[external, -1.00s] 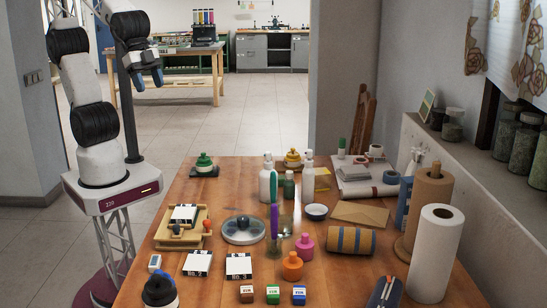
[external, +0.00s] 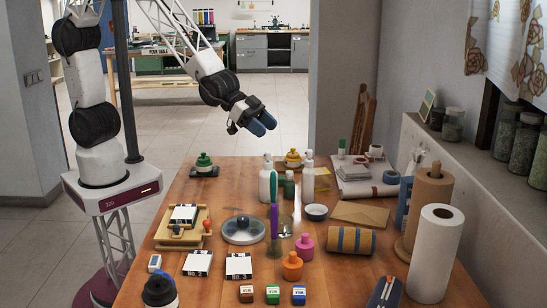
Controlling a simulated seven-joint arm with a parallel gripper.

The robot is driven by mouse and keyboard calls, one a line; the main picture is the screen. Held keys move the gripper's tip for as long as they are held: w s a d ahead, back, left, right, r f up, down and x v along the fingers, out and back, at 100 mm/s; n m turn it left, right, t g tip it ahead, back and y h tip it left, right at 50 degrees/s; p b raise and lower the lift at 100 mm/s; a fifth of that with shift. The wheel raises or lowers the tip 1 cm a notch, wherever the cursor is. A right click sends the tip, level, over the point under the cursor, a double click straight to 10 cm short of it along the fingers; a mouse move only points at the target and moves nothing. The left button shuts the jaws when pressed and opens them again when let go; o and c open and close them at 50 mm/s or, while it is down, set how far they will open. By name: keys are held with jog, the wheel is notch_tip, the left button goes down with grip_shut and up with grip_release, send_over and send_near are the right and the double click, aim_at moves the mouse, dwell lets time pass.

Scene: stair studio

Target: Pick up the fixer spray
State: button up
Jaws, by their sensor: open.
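My gripper (external: 264,126) is open and empty, in the air above the far edge of the table. Its two blue fingers point down and to the right. Two white spray-type bottles stand upright below it: a left white bottle (external: 265,187) and a right white bottle (external: 308,182). A green bottle (external: 289,185) stands between them. I cannot read a label that tells which one is the fixer spray. The gripper is clear of all the bottles.
The wooden table (external: 205,285) is crowded. Tall paper rolls (external: 436,255) stand at right. The air around my gripper is free.

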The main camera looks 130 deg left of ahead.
jog(key=w+a+f, duration=0.1)
jog(key=a+f, duration=0.1)
jog(key=w+a+f+t, duration=0.1)
jog(key=a+f, duration=0.1)
jog(key=a, duration=0.1)
jog(key=w+a+f+t, duration=0.1)
jog(key=w+a+f, duration=0.1)
jog(key=shift+a+f+n+y, duration=0.25)
jog(key=shift+f+n+y, duration=0.05)
jog(key=shift+f+y, duration=0.1)
jog(key=shift+w, duration=0.1)
jog(key=shift+x, duration=1.15)
jog(key=shift+w, duration=0.1)
send_over(308, 181)
jog(key=a, duration=0.2)
jog(key=shift+w+f, duration=0.2)
jog(key=shift+f, duration=0.8)
grip_shut()
